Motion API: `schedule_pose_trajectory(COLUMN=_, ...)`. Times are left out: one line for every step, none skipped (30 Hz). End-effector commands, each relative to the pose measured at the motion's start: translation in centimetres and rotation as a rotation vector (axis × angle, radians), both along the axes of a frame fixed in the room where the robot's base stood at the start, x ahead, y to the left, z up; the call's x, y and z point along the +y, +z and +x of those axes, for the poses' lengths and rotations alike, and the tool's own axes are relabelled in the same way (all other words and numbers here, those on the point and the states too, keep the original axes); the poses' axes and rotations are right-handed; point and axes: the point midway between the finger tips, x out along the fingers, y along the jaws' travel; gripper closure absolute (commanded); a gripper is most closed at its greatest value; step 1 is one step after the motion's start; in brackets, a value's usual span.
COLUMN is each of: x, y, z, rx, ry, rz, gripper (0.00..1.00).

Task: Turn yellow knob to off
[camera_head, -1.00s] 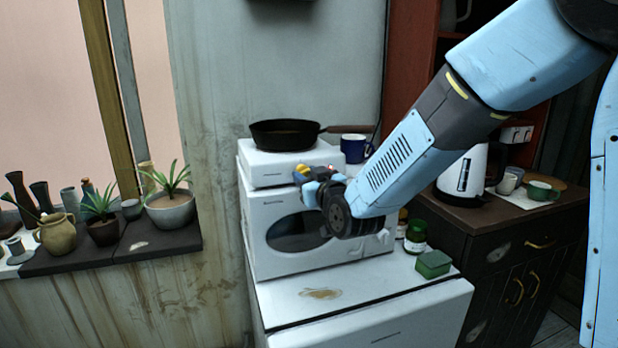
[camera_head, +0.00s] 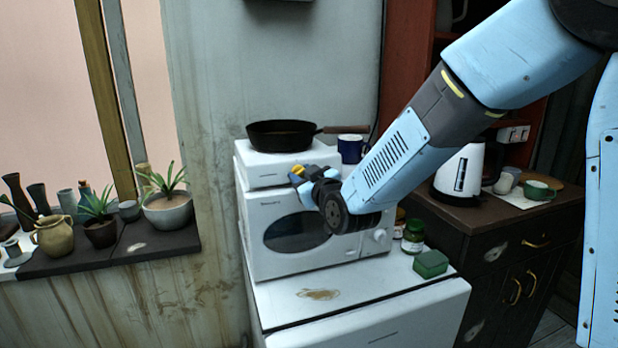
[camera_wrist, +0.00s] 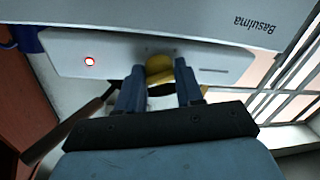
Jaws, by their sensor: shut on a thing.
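The yellow knob (camera_head: 298,170) is on the front of the small white hotplate (camera_head: 262,177), which stands on the white microwave. In the wrist view the knob (camera_wrist: 160,68) is between the two blue fingers of my gripper (camera_wrist: 160,84), at the white control panel (camera_wrist: 215,62). My gripper (camera_head: 299,177) is shut on the knob. A red lamp (camera_wrist: 90,61) glows on the panel in the wrist view. In the head view my gripper and wrist cover part of the panel, and the lamp does not show. The knob's marking cannot be read.
A black pan (camera_head: 282,135) sits on the hotplate, its handle pointing right. A blue mug (camera_head: 350,148) stands close behind my wrist. The microwave (camera_head: 262,245) is directly below. A green jar (camera_head: 413,237) and green box (camera_head: 431,263) are at lower right.

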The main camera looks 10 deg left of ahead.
Motion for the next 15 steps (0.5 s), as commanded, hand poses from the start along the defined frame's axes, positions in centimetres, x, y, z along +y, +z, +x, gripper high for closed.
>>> schedule_pose_trajectory(x=0.27, y=0.13, z=-0.21, rx=-0.022, ry=0.014, rz=-0.032, gripper=0.94)
schedule_pose_trajectory(x=0.28, y=0.14, z=-0.21, rx=-0.036, ry=0.018, rz=-0.055, gripper=0.94)
schedule_pose_trajectory(x=0.26, y=0.17, z=-0.19, rx=-0.055, ry=0.024, rz=-0.086, gripper=0.94)
schedule_pose_trajectory(x=0.25, y=0.20, z=-0.19, rx=-0.070, ry=0.028, rz=-0.110, gripper=0.94)
schedule_pose_trajectory(x=0.24, y=0.20, z=-0.17, rx=-0.085, ry=0.033, rz=-0.134, gripper=0.94)
schedule_pose_trajectory(x=0.23, y=0.20, z=-0.15, rx=-0.105, ry=0.040, rz=-0.166, gripper=0.94)
schedule_pose_trajectory(x=0.21, y=0.22, z=-0.14, rx=-0.119, ry=0.044, rz=-0.191, gripper=0.94)
schedule_pose_trajectory(x=0.20, y=0.23, z=-0.13, rx=-0.135, ry=0.048, rz=-0.214, gripper=0.94)
schedule_pose_trajectory(x=0.21, y=0.25, z=-0.14, rx=-0.155, ry=0.056, rz=-0.246, gripper=0.94)
schedule_pose_trajectory(x=0.21, y=0.25, z=-0.14, rx=-0.169, ry=0.060, rz=-0.271, gripper=0.94)
schedule_pose_trajectory(x=0.20, y=0.28, z=-0.13, rx=-0.183, ry=0.065, rz=-0.294, gripper=0.94)
schedule_pose_trajectory(x=0.18, y=0.31, z=-0.11, rx=-0.203, ry=0.070, rz=-0.325, gripper=0.94)
schedule_pose_trajectory(x=0.16, y=0.30, z=-0.11, rx=-0.218, ry=0.075, rz=-0.351, gripper=0.94)
schedule_pose_trajectory(x=0.14, y=0.32, z=-0.09, rx=-0.233, ry=0.080, rz=-0.375, gripper=0.94)
schedule_pose_trajectory(x=0.12, y=0.36, z=-0.07, rx=-0.254, ry=0.085, rz=-0.406, gripper=0.94)
